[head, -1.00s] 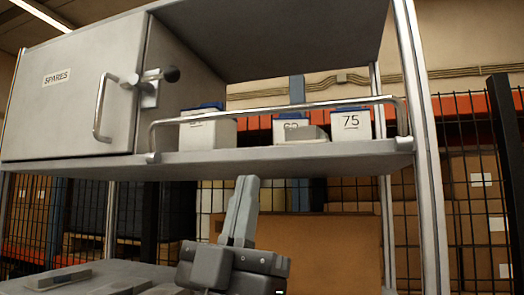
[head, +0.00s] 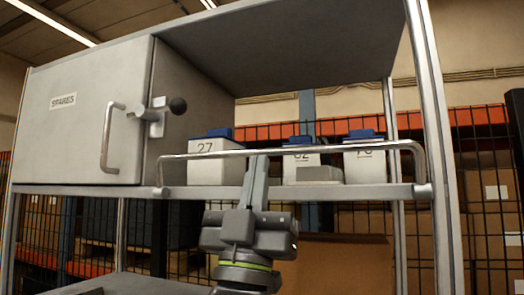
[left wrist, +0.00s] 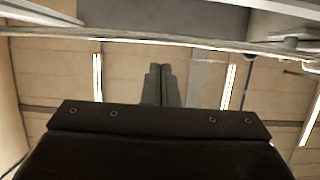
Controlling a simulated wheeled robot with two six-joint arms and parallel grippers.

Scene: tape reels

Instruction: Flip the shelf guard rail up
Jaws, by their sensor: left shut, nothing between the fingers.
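The guard rail (head: 210,154) is a thin metal bar with bent ends, pivoted at both ends of the shelf's front edge (head: 330,192). Its long bar stands above that edge, in front of the bins; its exact tilt is hard to tell. My left gripper (head: 259,160) is shut and empty, pointing up in front of the shelf. Its fingertips overlap or nearly meet the middle of the bar in the head view; contact is unclear. The left wrist view shows the closed fingertips (left wrist: 160,68) just below a long bar. My right gripper is out of view.
White bins with blue tops, one marked 27 (head: 207,172), stand behind the rail. A grey SPARES cabinet (head: 80,130) with a handle (head: 111,138) and a black-knobbed latch (head: 178,106) is at the left. A metal post (head: 436,150) bounds the right.

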